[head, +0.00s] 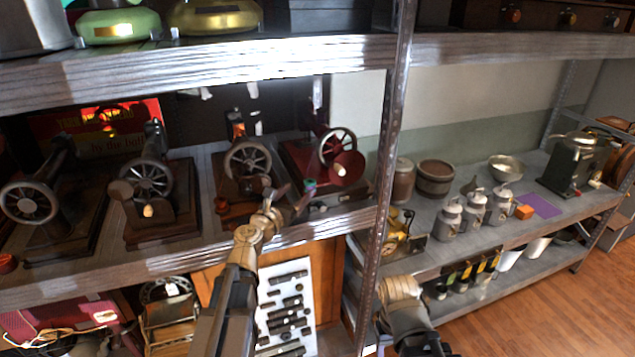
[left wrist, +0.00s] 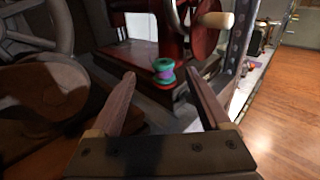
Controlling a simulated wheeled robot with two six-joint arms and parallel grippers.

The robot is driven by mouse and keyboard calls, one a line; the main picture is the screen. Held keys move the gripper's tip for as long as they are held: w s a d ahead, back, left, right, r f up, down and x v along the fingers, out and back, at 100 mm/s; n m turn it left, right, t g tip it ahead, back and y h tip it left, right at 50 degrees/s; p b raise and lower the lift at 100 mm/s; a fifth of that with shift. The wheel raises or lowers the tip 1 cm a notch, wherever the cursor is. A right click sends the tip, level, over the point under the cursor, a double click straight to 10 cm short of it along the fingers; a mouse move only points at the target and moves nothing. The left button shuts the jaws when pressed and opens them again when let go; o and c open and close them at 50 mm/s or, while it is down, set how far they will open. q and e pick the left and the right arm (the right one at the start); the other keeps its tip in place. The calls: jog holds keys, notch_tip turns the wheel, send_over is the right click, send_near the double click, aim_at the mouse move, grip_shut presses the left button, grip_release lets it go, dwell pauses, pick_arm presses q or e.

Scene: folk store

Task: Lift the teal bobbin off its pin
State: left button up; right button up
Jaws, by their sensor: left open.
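The teal bobbin (head: 310,184) stands upright at the front of the dark red sewing machine (head: 343,168) on the middle shelf. In the left wrist view the bobbin (left wrist: 164,72) has teal ends and a purple band, and its pin is hidden. My left gripper (head: 293,197) is open and empty, just in front of the bobbin. In the left wrist view its two fingers point at the bobbin, one on each side of it in the picture, and do not touch it. My right arm (head: 405,312) is low by the metal post, and its jaws cannot be made out.
Other old sewing machines (head: 146,178) stand to the left. A metal shelf post (head: 385,170) rises just right of the red machine. The shelf's wooden front edge (head: 180,260) runs below my left gripper. Canisters (head: 450,215) stand on the right-hand shelf.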

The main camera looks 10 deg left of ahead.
aim_at(307, 185)
pick_arm(q)
jog(key=shift+b+x, duration=0.35)
jog(key=shift+x, duration=3.65)
jog(key=shift+s+d, duration=0.15)
jog(key=shift+d, duration=0.05)
jog(key=shift+c, duration=0.5)
jog(key=shift+f, duration=0.1)
grip_shut()
